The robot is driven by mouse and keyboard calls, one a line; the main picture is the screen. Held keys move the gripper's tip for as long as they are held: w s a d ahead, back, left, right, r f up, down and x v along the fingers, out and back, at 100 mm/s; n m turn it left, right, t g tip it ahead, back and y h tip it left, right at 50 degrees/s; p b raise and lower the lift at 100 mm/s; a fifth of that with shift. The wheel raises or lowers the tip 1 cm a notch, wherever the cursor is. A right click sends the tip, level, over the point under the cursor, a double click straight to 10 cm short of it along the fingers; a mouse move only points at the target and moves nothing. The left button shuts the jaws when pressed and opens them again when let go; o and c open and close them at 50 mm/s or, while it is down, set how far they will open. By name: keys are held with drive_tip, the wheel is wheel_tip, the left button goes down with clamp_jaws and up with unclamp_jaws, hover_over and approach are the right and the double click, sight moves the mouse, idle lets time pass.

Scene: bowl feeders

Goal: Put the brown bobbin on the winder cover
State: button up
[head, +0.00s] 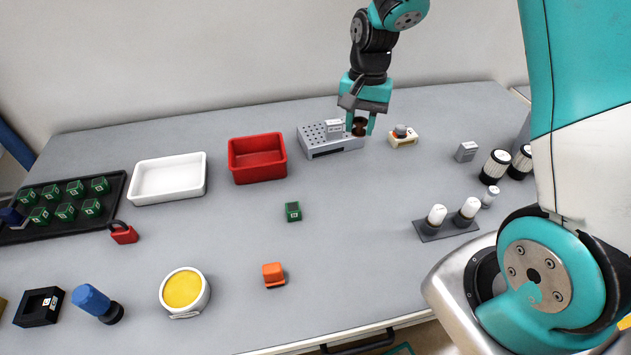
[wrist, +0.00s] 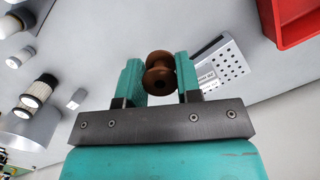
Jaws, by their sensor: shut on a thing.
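The brown bobbin (head: 359,128) is clamped between the teal fingers of my gripper (head: 360,123). In the wrist view the bobbin (wrist: 159,77) sits between both fingertips of my gripper (wrist: 160,72), with its round end and centre hole facing the camera. The grey box with a perforated top (head: 318,137), which I take as the winder cover, stands at the back of the table. The bobbin is held beside its right end in the head view. In the wrist view the perforated cover (wrist: 228,66) lies just right of the fingers, partly hidden by one finger.
A small labelled block (head: 333,127) shows at the cover's top. A red bin (head: 257,171) stands left of the cover, and a beige block with a grey knob (head: 403,138) right of my gripper. A green block (head: 293,212) lies in front. The table centre is mostly clear.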

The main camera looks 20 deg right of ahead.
sight(356, 181)
drive_tip(key=r+m, duration=0.1)
drive_tip(key=r, duration=0.1)
drive_tip(key=d+r+m+b, duration=0.1)
drive_tip(key=r+m, duration=0.1)
drive_tip(key=shift+r, duration=0.4)
drive_tip(key=shift+s+f+m, duration=0.1)
drive_tip(key=shift+f+m, duration=0.1)
drive_tip(key=shift+m, duration=0.1)
wheel_tip(356, 181, down, 19)
drive_tip(key=shift+r+p, duration=0.1)
drive_tip(key=shift+p, duration=0.4)
drive_tip(key=o, duration=1)
drive_tip(key=shift+c, duration=0.2)
